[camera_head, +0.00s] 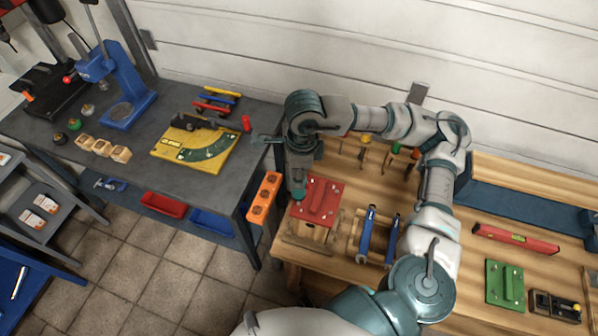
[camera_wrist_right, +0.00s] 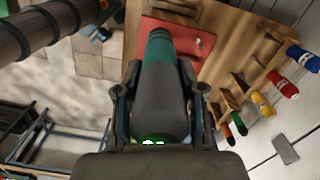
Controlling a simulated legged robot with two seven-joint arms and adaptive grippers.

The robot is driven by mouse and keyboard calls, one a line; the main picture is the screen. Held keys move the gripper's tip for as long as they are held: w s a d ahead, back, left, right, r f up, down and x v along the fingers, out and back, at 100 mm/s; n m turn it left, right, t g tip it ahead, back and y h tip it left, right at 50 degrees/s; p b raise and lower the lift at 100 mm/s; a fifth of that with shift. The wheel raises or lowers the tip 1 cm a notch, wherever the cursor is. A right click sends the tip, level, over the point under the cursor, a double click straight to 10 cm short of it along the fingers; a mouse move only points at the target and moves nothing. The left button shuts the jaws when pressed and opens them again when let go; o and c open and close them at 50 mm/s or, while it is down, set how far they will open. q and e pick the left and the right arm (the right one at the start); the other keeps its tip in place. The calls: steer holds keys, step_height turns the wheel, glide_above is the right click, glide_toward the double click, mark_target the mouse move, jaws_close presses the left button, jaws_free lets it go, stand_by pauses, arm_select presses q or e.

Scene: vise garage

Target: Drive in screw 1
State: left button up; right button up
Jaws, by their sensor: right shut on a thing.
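My right gripper (camera_head: 298,157) is shut on a thick grey and teal driver (camera_wrist_right: 162,85), held between its two fingers in the right wrist view. In the head view the driver (camera_head: 298,180) points down, its lower end over the left side of a red plate (camera_head: 322,201). The red plate lies on a wooden block at the left end of the wooden bench, and it also shows in the wrist view (camera_wrist_right: 195,38). A small screw-like spot (camera_wrist_right: 201,43) shows on the plate there. The driver's tip and any screw under it are hidden. My left gripper is not in view.
A red level (camera_head: 515,240) and a green plate (camera_head: 504,284) lie further right. Several screwdrivers hang behind.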

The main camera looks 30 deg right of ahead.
steer(key=shift+r+p, duration=1.9)
steer(key=shift+r, duration=1.65)
